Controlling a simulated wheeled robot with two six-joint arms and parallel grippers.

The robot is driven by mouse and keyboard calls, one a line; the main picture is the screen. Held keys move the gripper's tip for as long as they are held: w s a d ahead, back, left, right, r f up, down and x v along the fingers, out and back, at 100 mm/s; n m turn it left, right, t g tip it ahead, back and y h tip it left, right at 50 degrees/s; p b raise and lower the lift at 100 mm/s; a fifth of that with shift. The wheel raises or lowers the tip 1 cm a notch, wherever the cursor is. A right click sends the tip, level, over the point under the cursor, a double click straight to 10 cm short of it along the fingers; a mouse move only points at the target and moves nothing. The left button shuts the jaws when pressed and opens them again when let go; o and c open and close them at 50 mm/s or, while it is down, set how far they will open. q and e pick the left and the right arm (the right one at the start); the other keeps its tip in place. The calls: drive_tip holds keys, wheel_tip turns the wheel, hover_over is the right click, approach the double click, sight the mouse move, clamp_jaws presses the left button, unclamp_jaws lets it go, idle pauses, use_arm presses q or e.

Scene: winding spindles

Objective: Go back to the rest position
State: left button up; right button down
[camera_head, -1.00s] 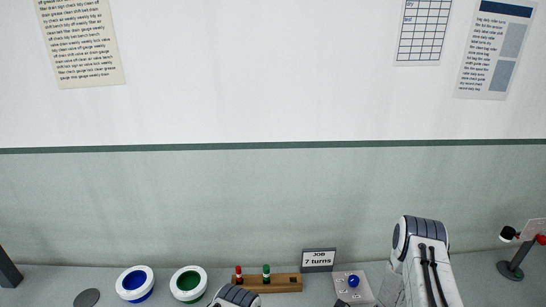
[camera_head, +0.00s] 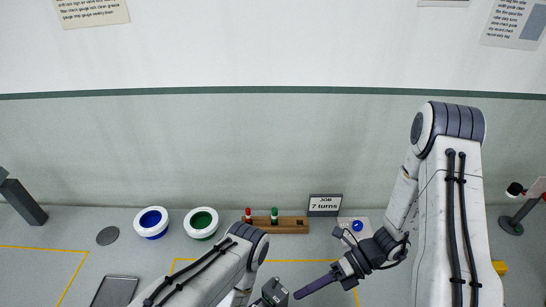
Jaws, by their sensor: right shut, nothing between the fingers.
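My right arm bends down from the right, and its gripper (camera_head: 346,266) is over the table, shut with nothing between its fingers. A dark purple rod (camera_head: 315,285) shows just left of the gripper; I cannot tell whether they touch. My left arm rises from the bottom edge, left of the middle. A dark grey piece (camera_head: 271,293) beside it may be part of the left gripper; its fingers cannot be made out. A wooden rack (camera_head: 290,227) holds a red-topped peg (camera_head: 248,214) and a green-topped peg (camera_head: 274,215).
Blue (camera_head: 152,222) and green (camera_head: 201,222) ringed pots stand at the left, near a grey disc (camera_head: 107,236) and a dark tray (camera_head: 115,292). The "JOB 7 turns" sign (camera_head: 325,204) is behind a blue button (camera_head: 357,226). A stand (camera_head: 511,224) is far right. Yellow lines mark the table.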

drive_tip(key=shift+d+r+n+g, duration=0.3)
drive_tip(key=shift+d+r+n, duration=0.1)
drive_tip(key=shift+r+n, duration=0.25)
drive_tip(key=shift+f, duration=0.15)
